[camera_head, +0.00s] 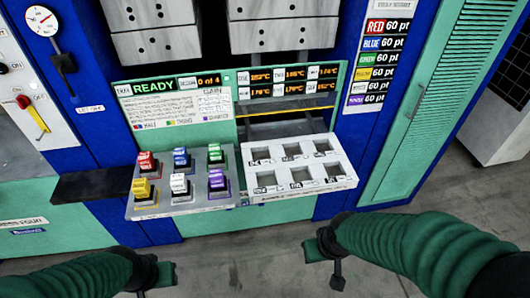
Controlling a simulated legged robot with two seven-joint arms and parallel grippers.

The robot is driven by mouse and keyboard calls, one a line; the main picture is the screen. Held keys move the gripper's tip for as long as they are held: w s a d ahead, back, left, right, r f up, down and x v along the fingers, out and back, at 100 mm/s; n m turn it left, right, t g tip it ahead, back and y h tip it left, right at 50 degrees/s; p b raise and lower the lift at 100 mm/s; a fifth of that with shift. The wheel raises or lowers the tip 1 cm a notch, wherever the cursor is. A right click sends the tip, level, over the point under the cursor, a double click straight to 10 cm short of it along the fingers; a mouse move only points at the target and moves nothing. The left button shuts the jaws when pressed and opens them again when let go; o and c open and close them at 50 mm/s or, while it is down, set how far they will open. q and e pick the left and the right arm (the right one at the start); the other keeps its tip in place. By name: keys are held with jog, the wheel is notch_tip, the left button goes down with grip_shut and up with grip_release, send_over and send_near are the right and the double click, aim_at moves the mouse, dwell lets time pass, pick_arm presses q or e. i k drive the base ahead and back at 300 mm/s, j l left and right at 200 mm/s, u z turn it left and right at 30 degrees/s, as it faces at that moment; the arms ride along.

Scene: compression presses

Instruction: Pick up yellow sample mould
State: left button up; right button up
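The yellow sample mould (142,189) is a small block at the front left of a grey tray (180,208) on the press's front. Several other moulds in red, blue, green, white and purple stand on the same tray. My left gripper (160,275) is low in the picture, below and apart from the yellow mould. My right gripper (322,258) is below the white tray, apart from all moulds. Neither gripper is seen holding anything. Their finger openings are too small and dark to tell.
A white tray (297,187) with several empty square pockets sits right of the mould tray. The press displays a READY panel (155,86). A dark shelf (95,184) juts out at the left. Open floor (240,255) lies between my arms.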

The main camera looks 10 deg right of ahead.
aim_at(145, 194)
jog(key=i+u, duration=0.15)
jog(key=i, duration=0.75)
